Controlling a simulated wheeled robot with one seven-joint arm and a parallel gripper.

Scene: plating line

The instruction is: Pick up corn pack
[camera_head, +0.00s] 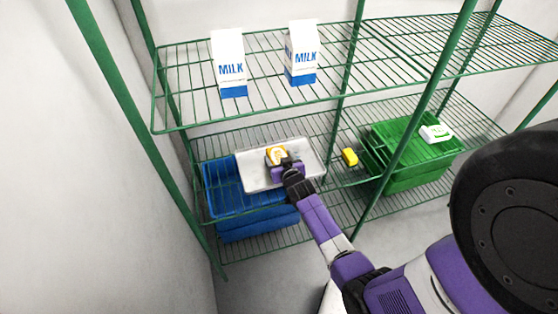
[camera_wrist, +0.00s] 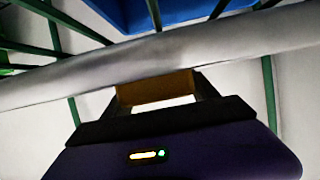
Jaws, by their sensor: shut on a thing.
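A yellow-orange and white pack (camera_head: 277,154), which looks like the corn pack, is at my gripper above the white tray (camera_head: 313,160) on the lower shelf. My gripper (camera_head: 287,164) hides part of it. In the wrist view the pack (camera_wrist: 157,87) shows as an orange-brown block between the two fingers of my gripper (camera_wrist: 158,96), which is shut on it. The pale tray edge (camera_wrist: 250,42) crosses the wrist view beyond the fingers. I cannot tell whether the pack touches the tray.
A blue crate (camera_head: 222,200) stands under and beside the tray. A small yellow item (camera_head: 349,157) lies right of it, near a green crate (camera_head: 405,180) with a white-and-green pack (camera_head: 436,133) on top. Two milk cartons (camera_head: 231,66) stand on the upper wire shelf (camera_head: 190,80). Green posts frame the rack.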

